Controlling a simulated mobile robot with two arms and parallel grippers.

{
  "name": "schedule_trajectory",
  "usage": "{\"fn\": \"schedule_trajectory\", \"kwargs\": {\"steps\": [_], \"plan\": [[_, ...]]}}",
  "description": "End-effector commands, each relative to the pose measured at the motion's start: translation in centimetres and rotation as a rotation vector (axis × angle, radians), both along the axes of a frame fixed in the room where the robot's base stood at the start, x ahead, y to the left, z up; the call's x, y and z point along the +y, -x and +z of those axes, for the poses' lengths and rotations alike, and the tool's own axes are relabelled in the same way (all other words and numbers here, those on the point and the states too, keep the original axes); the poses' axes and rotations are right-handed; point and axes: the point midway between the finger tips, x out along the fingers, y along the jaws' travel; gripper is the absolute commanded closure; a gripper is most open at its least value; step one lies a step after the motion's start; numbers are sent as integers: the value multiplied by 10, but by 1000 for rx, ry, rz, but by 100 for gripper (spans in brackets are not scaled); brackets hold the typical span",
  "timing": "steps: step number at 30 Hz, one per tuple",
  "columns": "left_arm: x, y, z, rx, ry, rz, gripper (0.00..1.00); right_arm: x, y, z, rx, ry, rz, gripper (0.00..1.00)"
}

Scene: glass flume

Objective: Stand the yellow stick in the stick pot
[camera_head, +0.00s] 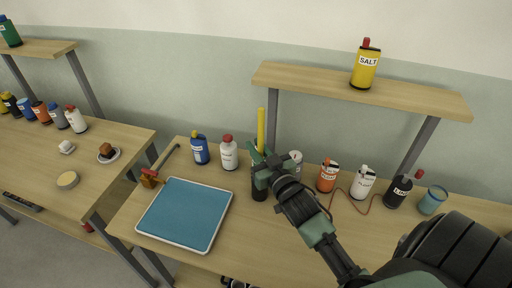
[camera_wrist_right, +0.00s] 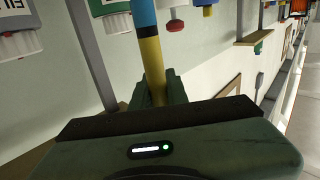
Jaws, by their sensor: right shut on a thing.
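The yellow stick (camera_head: 261,124) stands roughly upright, its top rising above my right gripper (camera_head: 260,157). My right gripper is shut on it. In the right wrist view the stick (camera_wrist_right: 152,58) runs up from between the fingers (camera_wrist_right: 156,92), with a dark band and a blue section towards the picture's top edge. A dark cylinder (camera_head: 258,191), which looks like the stick pot, stands on the table directly below the gripper. The gripper hides the stick's lower part in the head view, so I cannot tell whether its end is inside the pot. My left gripper is not in view.
Blue (camera_head: 200,150) and white (camera_head: 229,154) bottles stand left of the pot. A grey container (camera_head: 295,160), an orange bottle (camera_head: 328,176) and other bottles stand to the right. A blue-topped tray (camera_head: 186,213) and a hammer (camera_head: 152,179) lie left. A shelf (camera_head: 310,80) overhangs the back.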

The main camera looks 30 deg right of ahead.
Motion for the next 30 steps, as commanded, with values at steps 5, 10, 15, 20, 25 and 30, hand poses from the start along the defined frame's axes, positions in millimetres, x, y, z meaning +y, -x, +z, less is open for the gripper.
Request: {"fn": "schedule_trajectory", "kwargs": {"steps": [5,10,15,20,25,30], "plan": [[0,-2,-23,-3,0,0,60,0,0,-22,0,0,0,100],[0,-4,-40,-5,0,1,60,0,0,-39,0,-1,0,100],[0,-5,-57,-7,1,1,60,0,0,-55,0,0,0,100],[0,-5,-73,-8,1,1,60,0,0,-70,0,1,0,100],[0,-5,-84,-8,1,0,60,0,0,-84,1,0,0,100],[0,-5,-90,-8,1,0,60,0,0,-93,0,0,0,100]]}}
